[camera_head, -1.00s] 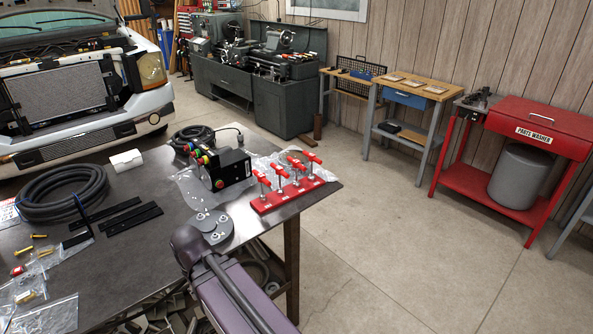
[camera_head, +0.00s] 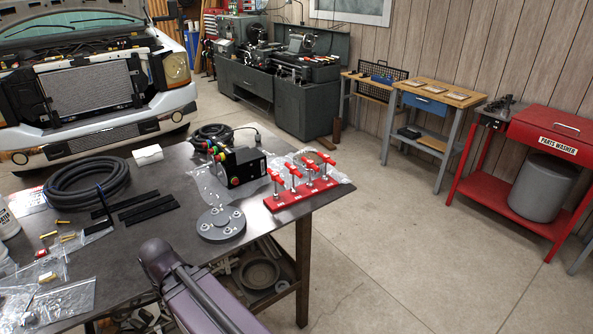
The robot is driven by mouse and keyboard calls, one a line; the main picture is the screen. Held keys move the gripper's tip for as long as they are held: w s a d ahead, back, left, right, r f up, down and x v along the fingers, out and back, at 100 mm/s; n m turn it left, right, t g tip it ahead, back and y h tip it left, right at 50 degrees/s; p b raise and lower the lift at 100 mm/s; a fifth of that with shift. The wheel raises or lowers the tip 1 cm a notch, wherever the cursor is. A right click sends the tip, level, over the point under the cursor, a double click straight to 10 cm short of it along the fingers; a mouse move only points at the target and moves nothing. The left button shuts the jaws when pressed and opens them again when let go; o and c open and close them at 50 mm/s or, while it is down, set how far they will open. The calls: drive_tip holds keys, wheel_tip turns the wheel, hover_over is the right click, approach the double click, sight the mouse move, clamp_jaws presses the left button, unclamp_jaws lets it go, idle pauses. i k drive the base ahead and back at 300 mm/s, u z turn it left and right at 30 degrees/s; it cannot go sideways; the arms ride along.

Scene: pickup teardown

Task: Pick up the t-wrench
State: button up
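Several T-wrenches (camera_head: 295,175) with red T-shaped handles and metal shafts stand upright in a red rack (camera_head: 302,196). The rack sits at the right corner of the dark workbench (camera_head: 172,238). I cannot tell which T-wrench the task means. A purple link of my arm shows at the bottom centre, in front of the bench edge and to the left of the rack. My gripper is out of the frame.
A black control box (camera_head: 243,165) with coloured buttons stands left of the rack on clear plastic. A grey flanged disc (camera_head: 221,224) lies nearer. A coiled hose (camera_head: 87,184) and black strips lie at left. Open floor (camera_head: 400,240) extends to the right.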

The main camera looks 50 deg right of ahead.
sight(309, 163)
drive_tip(key=u, duration=0.4)
drive_tip(key=k, duration=1.25)
drive_tip(key=z, duration=1.65)
drive_tip(key=i, duration=0.55)
drive_tip(key=u, duration=0.35)
